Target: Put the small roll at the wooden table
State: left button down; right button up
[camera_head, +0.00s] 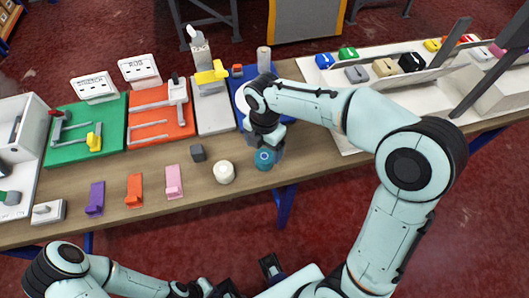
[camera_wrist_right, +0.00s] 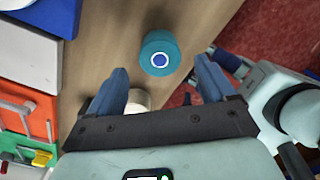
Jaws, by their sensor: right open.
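The small roll is a teal cylinder (camera_head: 264,159) with a blue centre, standing on the wooden table (camera_head: 300,170) near its front edge. It also shows in the right wrist view (camera_wrist_right: 160,42), just beyond the fingertips and between their lines. My right gripper (camera_head: 268,142) is above and beside the teal roll; in the right wrist view (camera_wrist_right: 160,82) its blue fingers are spread with nothing between them. A white roll (camera_head: 224,173) stands left of the teal one, and my right gripper partly hides it in the wrist view (camera_wrist_right: 138,100). My left gripper (camera_head: 245,280) is low at the bottom edge, partly cut off.
Purple (camera_head: 96,198), orange (camera_head: 134,190) and pink (camera_head: 174,182) clips and a dark cube (camera_head: 198,152) lie on the table. Green (camera_head: 70,145) and orange (camera_head: 150,128) boards stand behind. A white tray (camera_head: 350,110) with coloured blocks is at right.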

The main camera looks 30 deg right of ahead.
aim_at(265, 156)
notch_tip(265, 156, up, 6)
jog(key=shift+p, duration=0.4)
dwell(0.4)
